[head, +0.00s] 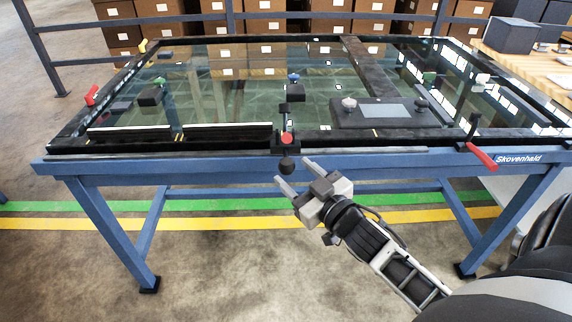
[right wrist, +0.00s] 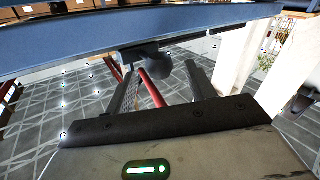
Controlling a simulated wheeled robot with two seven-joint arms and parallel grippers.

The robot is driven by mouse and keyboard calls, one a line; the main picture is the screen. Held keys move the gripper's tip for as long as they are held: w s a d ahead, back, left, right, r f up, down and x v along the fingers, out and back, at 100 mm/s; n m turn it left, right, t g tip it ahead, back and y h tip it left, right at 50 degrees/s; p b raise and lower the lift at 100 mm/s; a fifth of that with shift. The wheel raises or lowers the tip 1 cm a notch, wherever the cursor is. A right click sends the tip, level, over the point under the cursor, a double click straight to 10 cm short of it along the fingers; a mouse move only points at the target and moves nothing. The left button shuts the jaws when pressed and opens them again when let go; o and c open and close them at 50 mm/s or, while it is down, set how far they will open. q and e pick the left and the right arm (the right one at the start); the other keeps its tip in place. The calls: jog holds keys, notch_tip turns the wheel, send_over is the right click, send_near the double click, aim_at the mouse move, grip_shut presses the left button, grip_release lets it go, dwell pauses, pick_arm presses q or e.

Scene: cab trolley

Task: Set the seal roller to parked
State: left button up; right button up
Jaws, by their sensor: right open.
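A black fitting (head: 286,146) with a red button-like top stands at the middle of the table's front edge. A dark round knob (head: 287,164) hangs at its front. I cannot tell for certain which part is the seal roller. My right gripper (head: 292,171) is open, its fingertips just in front of and below the knob. In the right wrist view the dark knob (right wrist: 155,65) shows beyond or between the open fingers (right wrist: 161,75), with no clear contact. My left gripper is not in view.
The blue table (head: 110,167) has a glass top. A red-handled lever (head: 482,157) sticks out at the front right; another red handle (head: 92,95) is at the left edge. A black plate (head: 385,113) with knobs lies on the glass. Open floor lies in front.

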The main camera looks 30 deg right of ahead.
aim_at(291, 171)
jog(key=shift+w+a, duration=0.1)
jog(key=shift+w, duration=2.05)
jog(key=c, duration=1.2)
